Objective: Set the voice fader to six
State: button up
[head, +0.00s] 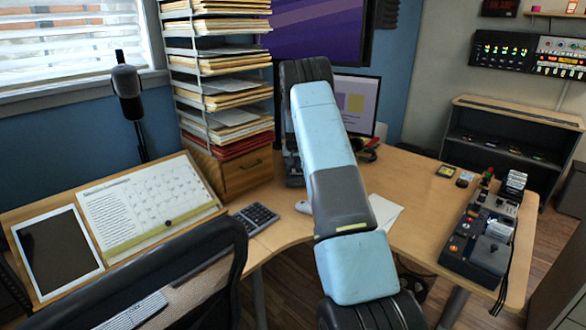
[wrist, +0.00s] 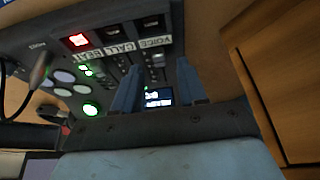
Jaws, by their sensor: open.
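In the wrist view, a dark control panel (wrist: 100,55) fills the upper left and middle. It has a label reading VOICE (wrist: 155,42), upside down, beside others such as CALL. Small slider-like parts and slots show near these labels, but they are too small and dark to tell the voice fader or its setting. My gripper (wrist: 158,66) is open, its two blue-grey fingers apart and pointing at the panel below the VOICE label. Nothing shows held between them. Contact with the panel cannot be told. In the head view my arm hides the gripper.
The wrist view shows a lit red button (wrist: 76,41), a lit green button (wrist: 91,108), a small display (wrist: 158,97) and a wooden surface (wrist: 280,60) at right. In the head view, a black console (head: 470,255) sits on the desk's right, with a paper-tray stack (head: 215,75) left of my arm.

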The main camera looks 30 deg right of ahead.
jog(key=shift+x, duration=1.1)
grip_shut()
